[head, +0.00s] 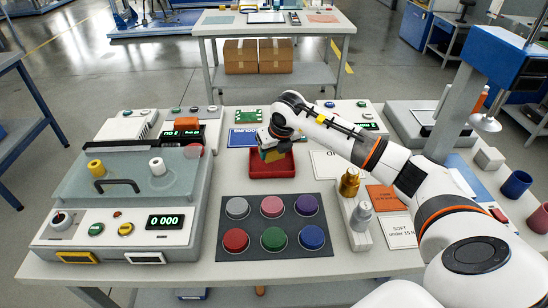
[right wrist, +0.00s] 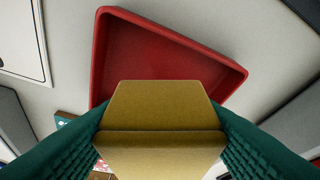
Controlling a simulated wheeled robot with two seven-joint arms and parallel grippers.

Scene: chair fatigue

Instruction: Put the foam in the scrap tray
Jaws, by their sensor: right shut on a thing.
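The foam is a yellow block (head: 274,155), and it fills the lower middle of the right wrist view (right wrist: 160,115). My right gripper (head: 270,147) is shut on it, with teal finger pads pressing on both sides. The scrap tray is a shallow red tray (head: 272,174) in the middle of the table, also seen in the right wrist view (right wrist: 170,30). The foam is held over the tray, and it hides part of the tray floor. I cannot tell whether the foam touches the floor. My left gripper is not in view.
A dark mat with several coloured discs (head: 273,243) lies in front of the tray. A test machine with a glass plate (head: 130,178) stands to the left. A block with brass and steel weights (head: 356,222) is on the right.

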